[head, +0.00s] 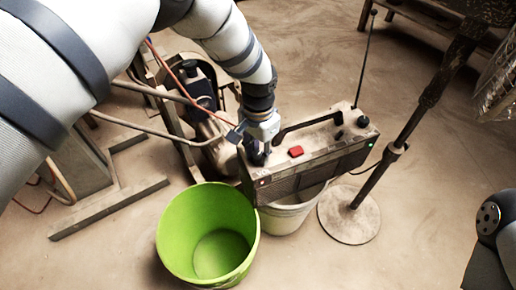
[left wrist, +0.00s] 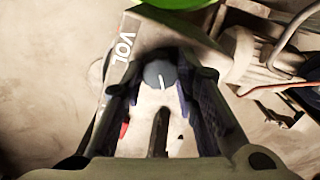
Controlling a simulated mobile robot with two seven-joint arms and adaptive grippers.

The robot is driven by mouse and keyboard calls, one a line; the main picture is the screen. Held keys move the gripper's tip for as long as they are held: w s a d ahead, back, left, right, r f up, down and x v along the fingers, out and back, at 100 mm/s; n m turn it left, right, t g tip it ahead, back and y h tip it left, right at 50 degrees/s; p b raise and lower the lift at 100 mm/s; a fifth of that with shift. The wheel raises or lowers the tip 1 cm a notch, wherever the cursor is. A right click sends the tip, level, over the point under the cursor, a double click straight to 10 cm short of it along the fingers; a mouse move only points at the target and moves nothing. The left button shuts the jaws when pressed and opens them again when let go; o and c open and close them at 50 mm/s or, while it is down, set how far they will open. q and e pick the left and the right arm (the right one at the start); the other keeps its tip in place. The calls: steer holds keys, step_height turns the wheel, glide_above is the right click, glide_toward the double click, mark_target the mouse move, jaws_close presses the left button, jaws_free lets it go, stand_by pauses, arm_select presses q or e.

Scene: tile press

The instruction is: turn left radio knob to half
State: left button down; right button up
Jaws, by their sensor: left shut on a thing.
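The radio (head: 318,142) is a worn, dusty box with a black handle, tilted in the head view and resting over a pale bucket. My left gripper (head: 257,155) comes down from above onto its left end. In the left wrist view, the left radio knob (left wrist: 160,75) is round and dark with a white pointer line, which runs nearly upright in the picture. It sits between the two fingers of my left gripper, which is shut on it. White "VOL" letters (left wrist: 122,48) show beside it. In the head view the fingers mostly hide this knob. My right gripper is out of view.
A green bucket (head: 170,238) stands in front of the radio's left end. The pale bucket (head: 285,220) is under the radio. A stand with a round base (head: 349,215) is to the right. Behind the arm is machinery with hoses (head: 200,85). A red button (head: 296,151) tops the radio.

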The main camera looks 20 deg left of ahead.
arm_select(q)
steer(key=m, duration=0.3)
steer(key=shift+m, duration=0.3)
steer(key=m, duration=0.4)
steer(key=shift+m+p, duration=0.3)
steer(key=m, duration=0.3)
steer(key=shift+s+f+m, duration=0.1)
steer(key=shift+m, duration=2.1)
steer(key=c, duration=1.2)
jaws_free()
steer(key=shift+c, duration=0.2)
